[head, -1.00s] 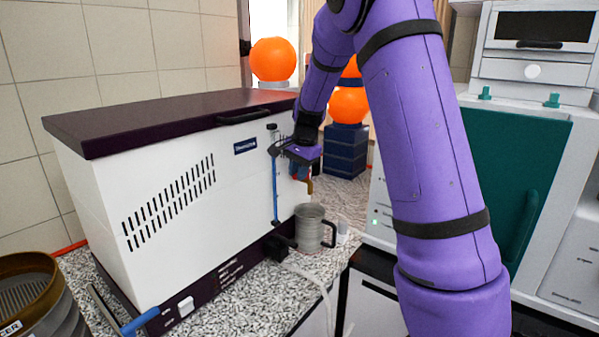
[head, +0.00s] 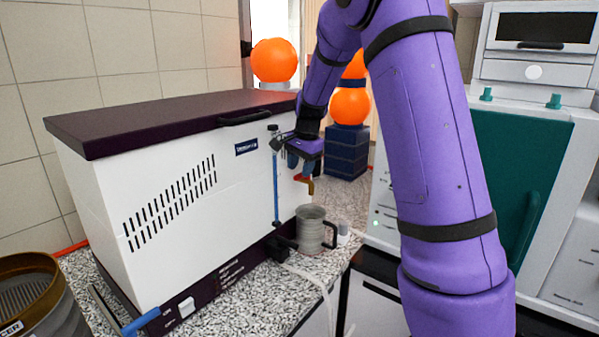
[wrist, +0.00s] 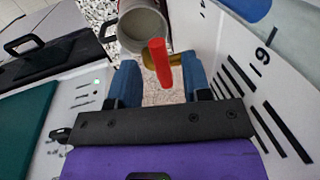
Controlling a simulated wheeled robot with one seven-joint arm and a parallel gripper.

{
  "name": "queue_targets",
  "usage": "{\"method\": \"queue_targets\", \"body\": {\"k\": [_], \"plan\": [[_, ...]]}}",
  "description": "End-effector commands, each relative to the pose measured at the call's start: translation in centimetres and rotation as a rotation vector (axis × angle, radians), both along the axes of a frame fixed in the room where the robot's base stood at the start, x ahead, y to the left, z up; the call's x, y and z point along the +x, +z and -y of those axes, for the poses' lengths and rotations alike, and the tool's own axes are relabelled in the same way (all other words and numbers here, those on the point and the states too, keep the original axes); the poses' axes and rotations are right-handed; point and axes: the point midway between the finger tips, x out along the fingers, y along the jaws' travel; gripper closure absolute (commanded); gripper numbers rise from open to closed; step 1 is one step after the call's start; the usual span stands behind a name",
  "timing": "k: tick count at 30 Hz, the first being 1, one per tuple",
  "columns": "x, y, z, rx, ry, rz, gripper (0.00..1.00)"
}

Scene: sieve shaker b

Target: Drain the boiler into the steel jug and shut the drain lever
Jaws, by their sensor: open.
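The boiler (head: 190,215) is a white box with a dark lid at the left of the head view. Its brass tap (head: 310,186) sticks out at the right end, above the steel jug (head: 311,232). In the wrist view the brass tap (wrist: 177,58) carries a red drain lever (wrist: 160,63). The jug's open mouth (wrist: 144,28) lies beyond it; I cannot tell how full it is. My gripper (head: 300,168) is just above the tap. In the wrist view its blue fingers (wrist: 160,75) are open, spread either side of the lever with gaps. No flowing water is discernible.
A blue sight tube (head: 275,190) runs down the boiler's end beside my gripper. Brass-rimmed sieves (head: 25,268) stand at front left. A machine with a green door (head: 515,180) is at right.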

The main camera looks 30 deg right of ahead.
Motion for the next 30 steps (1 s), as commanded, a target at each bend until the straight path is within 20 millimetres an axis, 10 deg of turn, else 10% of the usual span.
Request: {"method": "queue_targets", "body": {"k": [12,30], "plan": [[-0.9,5.2,0.3,0.000,0.000,0.002,0.56],[-1.0,5.4,0.4,0.000,0.000,0.001,0.56]]}}
